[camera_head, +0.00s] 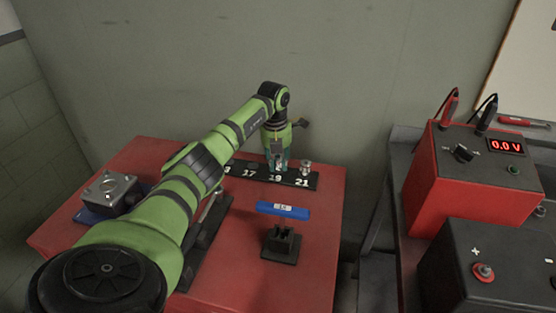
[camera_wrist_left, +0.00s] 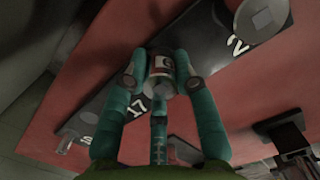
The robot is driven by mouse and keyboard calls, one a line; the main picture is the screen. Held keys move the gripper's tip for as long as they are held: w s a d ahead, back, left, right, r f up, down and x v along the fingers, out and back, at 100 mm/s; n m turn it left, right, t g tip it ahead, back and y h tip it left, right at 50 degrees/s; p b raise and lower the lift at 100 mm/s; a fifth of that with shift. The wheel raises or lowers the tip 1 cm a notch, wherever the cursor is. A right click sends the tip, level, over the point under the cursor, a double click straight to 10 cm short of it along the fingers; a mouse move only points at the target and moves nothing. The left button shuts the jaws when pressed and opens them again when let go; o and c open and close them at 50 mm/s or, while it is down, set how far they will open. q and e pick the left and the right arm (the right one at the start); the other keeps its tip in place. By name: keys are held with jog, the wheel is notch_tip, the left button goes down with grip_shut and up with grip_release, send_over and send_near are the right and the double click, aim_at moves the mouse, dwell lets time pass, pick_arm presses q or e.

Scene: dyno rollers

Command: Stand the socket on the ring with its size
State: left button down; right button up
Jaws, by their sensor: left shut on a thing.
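My left gripper (camera_head: 278,162) is over the black numbered strip (camera_head: 240,171) at the back of the red table, near the 19. In the left wrist view its teal fingers (camera_wrist_left: 161,80) are shut on a small metal socket (camera_wrist_left: 162,88) with a red, white and dark band at its far end. The size on the socket is not legible. The strip shows 17, 19 and 21 in white. The ring at 19 is hidden, and I cannot tell whether the held socket touches the strip. Another metal socket (camera_head: 305,168) stands by the 21. My right gripper is out of view.
A blue labelled bar (camera_head: 283,210) and a black holder (camera_head: 281,245) sit in front of the strip. A metal block (camera_head: 110,193) is at the left. A red box (camera_head: 465,170) reading 0.0 V and a black battery (camera_head: 505,270) stand on the right bench.

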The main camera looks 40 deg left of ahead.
aim_at(276, 160)
pick_arm(q)
jog(key=shift+f, duration=0.2)
jog(key=c, duration=1)
grip_release()
jog(key=shift+o, duration=0.2)
jog(key=shift+r, duration=0.1)
jog(key=shift+r, duration=0.1)
notch_tip(276, 160, up, 12)
jog(key=s+b, duration=0.1)
jog(key=b, duration=0.1)
jog(key=shift+b, duration=0.35)
